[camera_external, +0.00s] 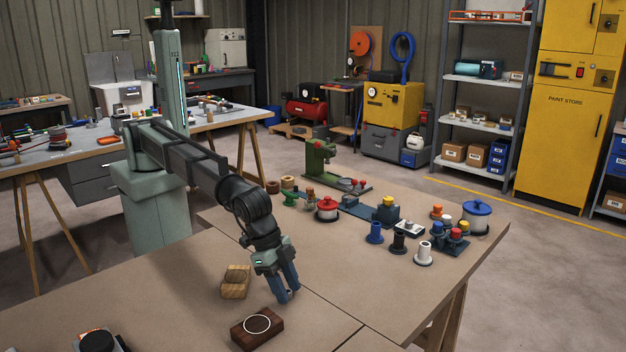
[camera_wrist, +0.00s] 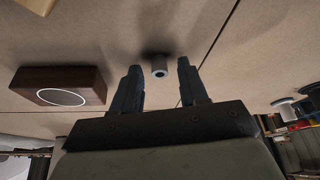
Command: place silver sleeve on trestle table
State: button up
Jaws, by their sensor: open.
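The silver sleeve (camera_wrist: 159,66) is a small grey cylinder with a dark hole facing the wrist camera. It appears to stand on the brown trestle table (camera_external: 360,285), whose top also fills much of the wrist view (camera_wrist: 225,75). My gripper (camera_external: 289,295) points down low over the table, fingers apart. In the wrist view its two fingertips (camera_wrist: 159,76) lie on either side of the sleeve, with visible gaps. In the external view the fingers mostly hide the sleeve.
A dark wooden block with a white ring (camera_external: 257,328) lies close in front of my gripper. A lighter wooden block (camera_external: 235,282) lies to its left. Spools, pots and a green machine (camera_external: 320,160) crowd the far side. The table's right front is clear.

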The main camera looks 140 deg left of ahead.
jog(key=v, duration=1.2)
jog(key=shift+r, duration=0.1)
